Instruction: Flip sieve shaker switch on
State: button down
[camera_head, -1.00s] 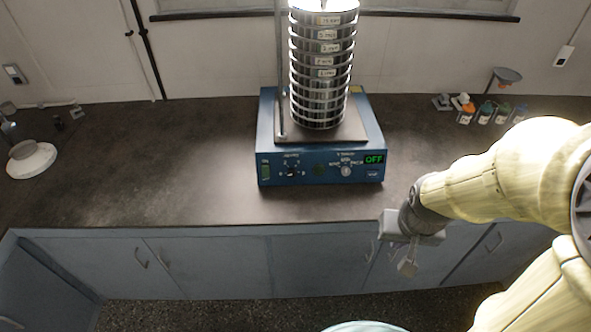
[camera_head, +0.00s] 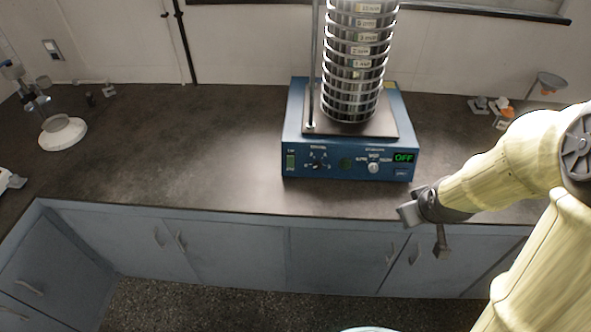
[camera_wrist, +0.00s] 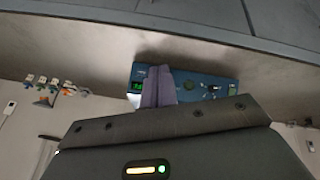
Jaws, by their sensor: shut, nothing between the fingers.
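The blue sieve shaker (camera_head: 300,130) stands on the dark counter with a stack of metal sieves (camera_head: 352,65) on top. Its front panel has a green switch (camera_head: 291,162) at the left end, dials in the middle and a display (camera_head: 404,157) reading OFF at the right. My gripper (camera_head: 441,246) is shut and empty, in front of the counter, below and right of the panel and apart from it. In the wrist view, the picture is upside down. The closed fingers (camera_wrist: 159,86) cover part of the panel (camera_wrist: 176,76); the green switch (camera_wrist: 233,90) shows at its right end.
The counter (camera_head: 180,140) left of the shaker is mostly clear. A white-based device (camera_head: 63,134) stands at the far left. Small containers (camera_head: 500,112) and a funnel stand (camera_head: 548,84) are at the back right. Cabinets (camera_head: 240,250) line the counter's front.

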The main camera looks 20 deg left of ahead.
jog(key=w+a+f+n+t+y+b, duration=0.2)
jog(key=w+a+f+n, duration=0.3)
jog(key=w+n, duration=0.15)
jog(key=w+a+f+n+y+b, duration=0.1)
jog(key=a+f+n+y+b, duration=0.1)
jog(key=a+f+n+y, duration=0.1)
jog(key=w+a+f+n+t+y+b, duration=0.1)
jog(key=a+n+y, duration=0.4)
jog(key=a, duration=0.5)
jog(key=w+a+f+n+y+b, duration=0.2)
jog(key=a+f+n+y+b, duration=0.1)
jog(key=a+f+n+b, duration=0.1)
jog(key=shift+w+a+f+n+t+y+b, duration=0.1)
jog(key=shift+a+f+n+t+y+b, duration=0.1)
jog(key=shift+a+f+n, duration=0.4)
jog(key=shift+w+a+f+n+t+y+b, duration=0.1)
jog(key=shift+a+f+n+y+b, duration=0.1)
jog(key=shift+a+n, duration=0.65)
jog(key=shift+s+a+n+y, duration=0.25)
jog(key=shift+n+y, duration=0.25)
jog(key=shift+n, duration=0.3)
jog(key=shift+r, duration=0.15)
